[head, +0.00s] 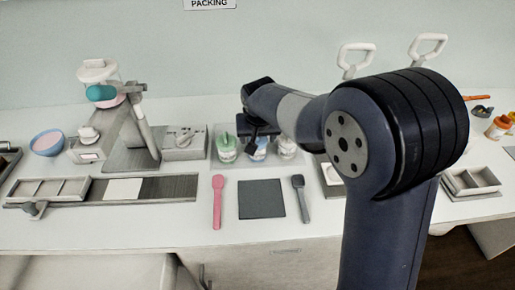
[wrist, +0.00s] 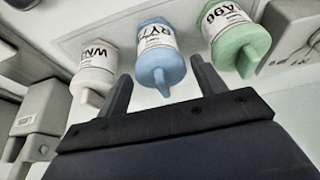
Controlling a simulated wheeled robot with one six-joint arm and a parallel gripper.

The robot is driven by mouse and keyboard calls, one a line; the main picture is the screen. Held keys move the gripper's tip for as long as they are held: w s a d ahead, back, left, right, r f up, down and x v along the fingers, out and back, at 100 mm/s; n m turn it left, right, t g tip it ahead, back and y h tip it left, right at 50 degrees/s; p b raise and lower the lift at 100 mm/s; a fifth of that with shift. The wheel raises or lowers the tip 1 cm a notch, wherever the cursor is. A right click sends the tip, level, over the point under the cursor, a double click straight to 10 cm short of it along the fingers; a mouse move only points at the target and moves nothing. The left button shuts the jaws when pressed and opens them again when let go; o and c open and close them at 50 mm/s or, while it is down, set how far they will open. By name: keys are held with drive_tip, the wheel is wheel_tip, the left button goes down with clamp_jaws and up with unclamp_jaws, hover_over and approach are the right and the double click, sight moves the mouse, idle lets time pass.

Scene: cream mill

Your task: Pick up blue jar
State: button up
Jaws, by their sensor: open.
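The blue jar (wrist: 168,72) has a white label and lies between my open gripper fingers (wrist: 160,68) in the wrist view, with a gap on both sides. In the head view the blue jar (head: 257,153) stands in the middle of three jars, partly hidden by my gripper (head: 256,137), which reaches in from above. A white jar (wrist: 93,78) is beside one finger, and a green jar (wrist: 238,45) is beside the other. In the head view the green jar (head: 226,152) is left and the white jar (head: 287,149) right.
The jars stand on a pale tray (head: 240,163). A grey box (head: 184,143) stands left of it. In front lie a dark mat (head: 261,199), a pink spatula (head: 217,203) and a grey spatula (head: 300,200). A mill (head: 110,115) stands at left.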

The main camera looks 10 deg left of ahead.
drive_tip(key=shift+p+x, duration=0.4)
drive_tip(key=shift+x, duration=1.9)
drive_tip(key=shift+w, duration=0.1)
drive_tip(key=shift+c, duration=0.5)
drive_tip(key=c, duration=0.4)
drive_tip(key=shift+r+b, duration=0.35)
drive_tip(key=shift+r, duration=4.7)
